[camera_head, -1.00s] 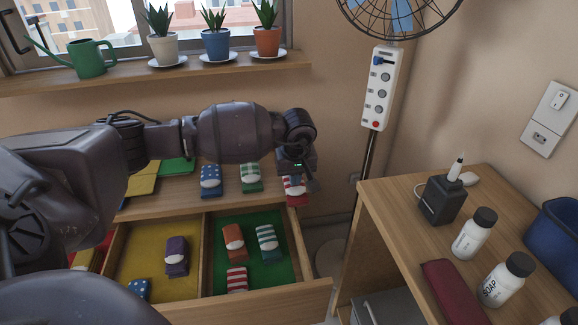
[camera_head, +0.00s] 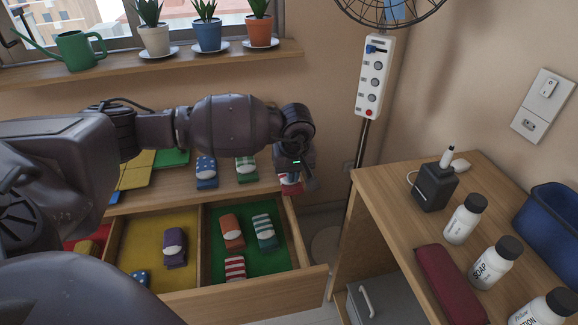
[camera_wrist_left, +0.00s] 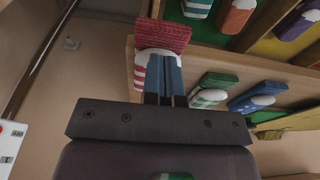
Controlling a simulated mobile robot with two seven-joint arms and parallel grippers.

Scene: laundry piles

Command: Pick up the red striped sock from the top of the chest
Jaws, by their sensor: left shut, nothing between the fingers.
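The red striped sock (camera_head: 291,187), folded with a white band, lies at the right end of the chest top (camera_head: 228,198). My left gripper (camera_head: 294,178) is right over it and hides most of it in the head view. In the left wrist view the red sock (camera_wrist_left: 162,37) shows beyond the fingertips, its white-striped part beside and behind them. The fingers of my left gripper (camera_wrist_left: 164,62) are together there with nothing between them. They overlap the sock in the picture; I cannot tell if they touch it. My right gripper is not in view.
A green-white sock (camera_head: 246,168) and a blue spotted sock (camera_head: 206,172) lie left on the chest top. The open drawer (camera_head: 255,283) below holds several socks, including another red striped one (camera_head: 235,268). A desk (camera_head: 395,250) with bottles stands at the right.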

